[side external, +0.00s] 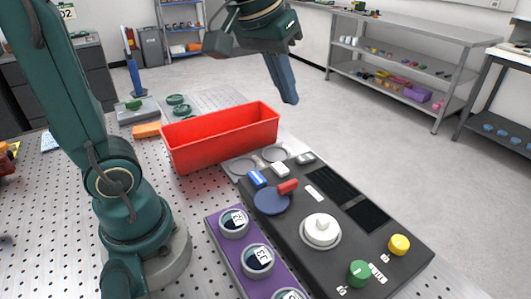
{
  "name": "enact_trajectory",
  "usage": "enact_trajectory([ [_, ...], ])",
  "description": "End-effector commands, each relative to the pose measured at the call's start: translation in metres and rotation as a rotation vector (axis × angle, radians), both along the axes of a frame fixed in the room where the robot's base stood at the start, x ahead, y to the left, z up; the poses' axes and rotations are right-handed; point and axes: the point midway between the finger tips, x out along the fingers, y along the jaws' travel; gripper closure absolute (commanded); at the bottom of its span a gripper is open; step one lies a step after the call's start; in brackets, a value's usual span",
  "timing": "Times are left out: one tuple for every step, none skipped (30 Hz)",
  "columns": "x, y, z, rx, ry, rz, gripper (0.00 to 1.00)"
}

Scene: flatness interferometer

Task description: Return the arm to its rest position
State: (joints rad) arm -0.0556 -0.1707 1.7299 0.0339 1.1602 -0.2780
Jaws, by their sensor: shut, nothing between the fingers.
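My gripper (283,78) is at the top centre, in the air above and behind the red bin's right end. Its fingers are together and point down, with nothing seen between them. My teal arm rises from its base on the left of the table. The interferometer (325,245) is a dark console at the lower right. It carries a white round knob (320,231), a blue disc (272,201) with a red handle (288,187), a green button (359,273) and a yellow button (399,244).
A red bin (222,141) stands behind the console. A purple rack (232,252) with several round labelled pieces lies at the console's left. An orange block (147,130) and green round pieces (177,104) lie at the table's back left. Metal shelves (412,66) stand beyond open floor.

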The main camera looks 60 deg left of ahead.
Motion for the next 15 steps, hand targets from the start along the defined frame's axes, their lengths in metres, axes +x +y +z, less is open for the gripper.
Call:
enact_trajectory([
  [-0.015, -0.004, 0.000, 0.006, -0.020, -0.026, 1.00],
  [-0.023, -0.006, -0.001, 0.009, -0.029, -0.042, 1.00],
  [-0.034, -0.008, -0.004, 0.015, -0.042, -0.064, 1.00],
  [-0.042, -0.010, -0.006, 0.019, -0.050, -0.080, 1.00],
  [-0.049, -0.012, -0.010, 0.024, -0.059, -0.098, 1.00],
  [-0.060, -0.014, -0.015, 0.030, -0.069, -0.121, 1.00],
  [-0.067, -0.015, -0.020, 0.035, -0.074, -0.139, 1.00],
  [-0.074, -0.016, -0.025, 0.040, -0.080, -0.156, 1.00],
  [-0.082, -0.018, -0.032, 0.046, -0.085, -0.177, 1.00],
  [-0.088, -0.018, -0.038, 0.051, -0.086, -0.193, 1.00],
  [-0.093, -0.019, -0.043, 0.056, -0.088, -0.208, 1.00],
  [-0.098, -0.020, -0.050, 0.061, -0.086, -0.226, 1.00],
  [-0.102, -0.021, -0.055, 0.064, -0.084, -0.237, 1.00],
  [-0.105, -0.021, -0.060, 0.067, -0.079, -0.248, 1.00],
  [-0.108, -0.021, -0.066, 0.072, -0.073, -0.261, 1.00],
])
